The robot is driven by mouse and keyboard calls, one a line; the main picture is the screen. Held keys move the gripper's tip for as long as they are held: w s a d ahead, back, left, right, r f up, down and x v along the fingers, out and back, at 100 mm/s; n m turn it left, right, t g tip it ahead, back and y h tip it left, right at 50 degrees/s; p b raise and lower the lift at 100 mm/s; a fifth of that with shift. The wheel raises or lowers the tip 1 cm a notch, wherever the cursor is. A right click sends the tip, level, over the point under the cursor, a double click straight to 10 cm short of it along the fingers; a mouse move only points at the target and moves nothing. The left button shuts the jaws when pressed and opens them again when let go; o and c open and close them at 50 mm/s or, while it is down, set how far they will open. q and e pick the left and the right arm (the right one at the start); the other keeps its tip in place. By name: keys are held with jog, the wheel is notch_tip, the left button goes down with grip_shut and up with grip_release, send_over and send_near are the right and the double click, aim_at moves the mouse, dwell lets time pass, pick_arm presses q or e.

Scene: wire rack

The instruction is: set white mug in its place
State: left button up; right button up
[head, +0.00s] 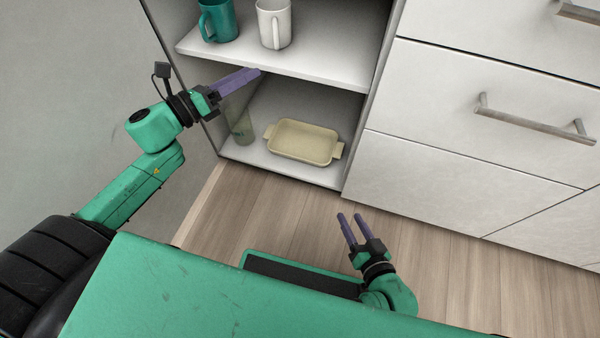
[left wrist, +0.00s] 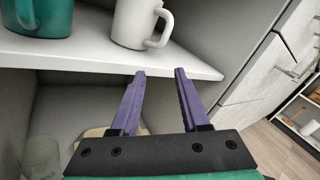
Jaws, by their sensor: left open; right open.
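The white mug (head: 274,24) stands upright on the upper shelf (head: 310,68) of the open cabinet. It also shows in the left wrist view (left wrist: 130,24), cut off at the top, with its handle toward the right. My left gripper (head: 257,74) is open and empty, in front of the shelf's front edge and below the mug; its two fingers (left wrist: 160,73) are apart in the left wrist view, pointing at the shelf edge. It does not touch the mug. My right gripper (head: 348,216) is open and empty, low over the floor in front of the cabinet.
A teal mug (head: 219,22) stands left of the white mug on the same shelf. On the lower shelf are a beige tray dish (head: 302,142) with two handles and a greenish glass (head: 241,128). Drawers with bar handles (head: 535,120) are at right. Wooden floor (head: 450,270) is clear.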

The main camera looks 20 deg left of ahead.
pick_arm(q)
jog(key=s+d+f+n+y, duration=0.2)
jog(key=s+d+f+n, duration=0.1)
jog(key=f+n, duration=0.6)
jog(key=s+d+f+n+y, duration=0.1)
jog(key=s+d+f+n, duration=0.2)
jog(key=f+n, duration=0.65)
jog(key=s+d+f+n+g, duration=0.1)
jog(key=s+d+f+n, duration=0.2)
jog(key=s+d+n, duration=0.2)
jog(key=s+d+f+n+g, duration=0.2)
jog(key=s+d+f+n, duration=0.2)
jog(key=d+n, duration=0.3)
jog(key=s+n, duration=0.1)
jog(key=n, duration=0.4)
jog(key=shift+d+f, duration=0.2)
jog(key=shift+n, duration=0.25)
